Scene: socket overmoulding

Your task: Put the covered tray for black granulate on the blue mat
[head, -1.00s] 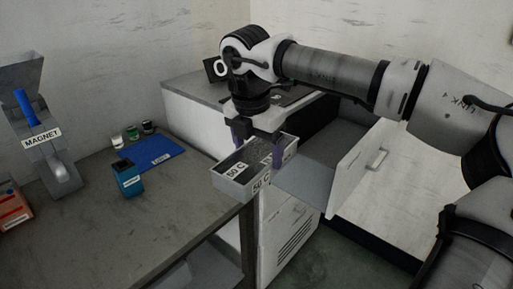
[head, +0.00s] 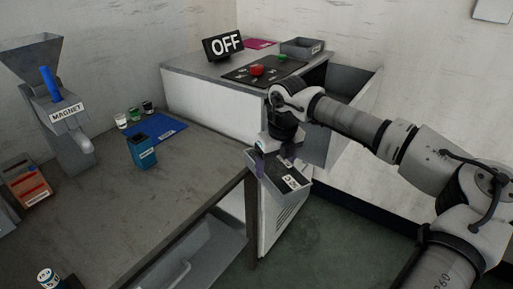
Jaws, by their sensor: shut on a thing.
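A small grey tray (head: 264,181) with white labels on it hangs in my gripper (head: 274,163). The purple fingers are shut on the tray, one towards each side. The label text is too small to read, and I cannot tell whether the tray has a cover. The tray is in the air, just right of the workbench's right edge and in front of the cabinet. The blue mat (head: 158,126) lies flat on the workbench at its back, left of and apart from the tray. It has a small label near its right side.
Small cups (head: 134,115) stand at the mat's back left edge. A magnet hopper (head: 60,110) stands at the left. The mat's top looks clear.

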